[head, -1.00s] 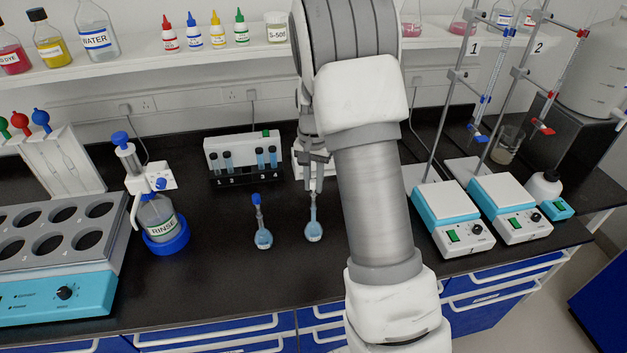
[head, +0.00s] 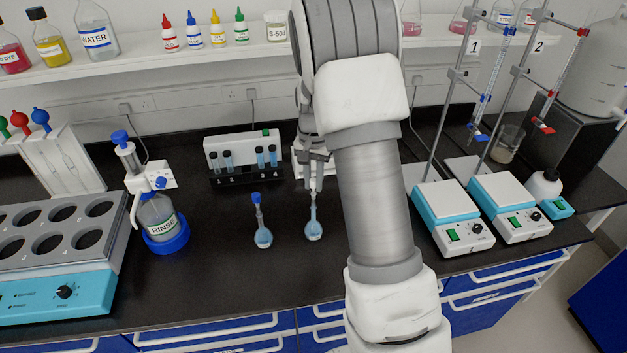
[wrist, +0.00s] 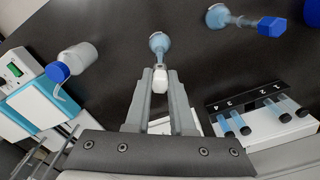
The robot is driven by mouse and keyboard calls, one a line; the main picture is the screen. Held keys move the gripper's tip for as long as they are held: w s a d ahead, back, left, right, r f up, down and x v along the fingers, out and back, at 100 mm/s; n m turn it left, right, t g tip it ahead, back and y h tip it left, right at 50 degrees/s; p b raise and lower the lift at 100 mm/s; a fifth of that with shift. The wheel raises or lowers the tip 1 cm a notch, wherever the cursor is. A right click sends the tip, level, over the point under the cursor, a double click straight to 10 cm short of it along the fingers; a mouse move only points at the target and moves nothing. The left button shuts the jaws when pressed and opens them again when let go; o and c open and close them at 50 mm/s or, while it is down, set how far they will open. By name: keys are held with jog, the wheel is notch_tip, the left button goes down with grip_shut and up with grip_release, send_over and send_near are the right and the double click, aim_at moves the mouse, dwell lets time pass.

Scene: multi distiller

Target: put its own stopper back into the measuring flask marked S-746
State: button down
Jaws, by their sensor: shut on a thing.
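Two small measuring flasks with pale blue liquid stand on the black bench. The left one (head: 263,237) has a blue stopper (head: 256,198); it also shows at the top of the wrist view (wrist: 218,16). The right flask (head: 314,230) stands directly below my gripper (head: 316,187). In the wrist view, my gripper (wrist: 160,74) is shut on a white stopper (wrist: 160,82), close at the mouth of that flask (wrist: 158,42). I cannot tell whether the stopper is seated in the neck. No S-746 marking is readable on either flask.
A rack with blue-filled tubes (head: 238,152) stands behind the flasks. A RINSE bottle (head: 160,220) in a blue holder is at left. Two hotplate stirrers (head: 452,218) with burette stands are at right. The bench in front of the flasks is clear.

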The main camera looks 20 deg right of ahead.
jog(key=shift+f+b, duration=0.8)
jog(key=shift+f, duration=0.3)
dwell(0.3)
jog(key=c, duration=0.7)
grip_release()
jog(key=shift+r, duration=0.1)
notch_tip(320, 180, up, 17)
jog(key=shift+r, duration=0.15)
